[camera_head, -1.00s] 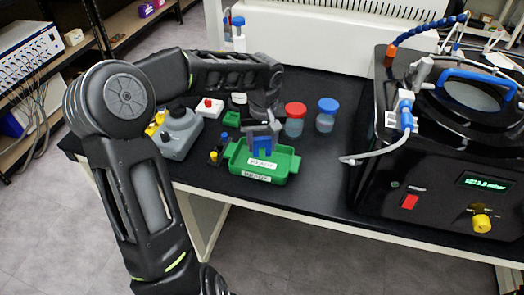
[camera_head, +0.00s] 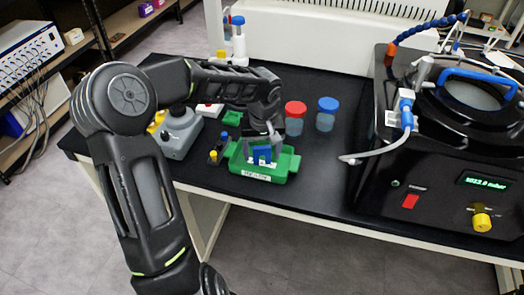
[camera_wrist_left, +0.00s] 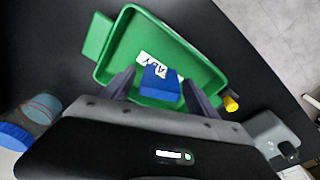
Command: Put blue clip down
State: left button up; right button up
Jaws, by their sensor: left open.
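The blue clip (camera_head: 262,154) is inside the green tray (camera_head: 291,166) on the black bench. It also shows in the left wrist view (camera_wrist_left: 160,84), by a white label on the tray floor. My left gripper (camera_head: 262,147) points down into the tray from above. In the wrist view its two fingers (camera_wrist_left: 158,84) stand apart on either side of the clip, with a gap visible. The clip's underside is hidden, so its contact with the tray floor cannot be seen clearly. My right gripper is not in view.
A red-capped jar (camera_head: 295,118) and a blue-capped jar (camera_head: 327,114) stand behind the tray. A grey device (camera_head: 181,133) and a small yellow-and-blue part (camera_head: 216,151) are at left. The black freeze dryer (camera_head: 430,165) stands at right, with clear bench between it and the tray.

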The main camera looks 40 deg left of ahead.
pick_arm(q)
jog(key=shift+r, duration=0.55)
notch_tip(320, 180, up, 11)
jog(key=s, duration=0.1)
jog(key=shift+d, duration=0.45)
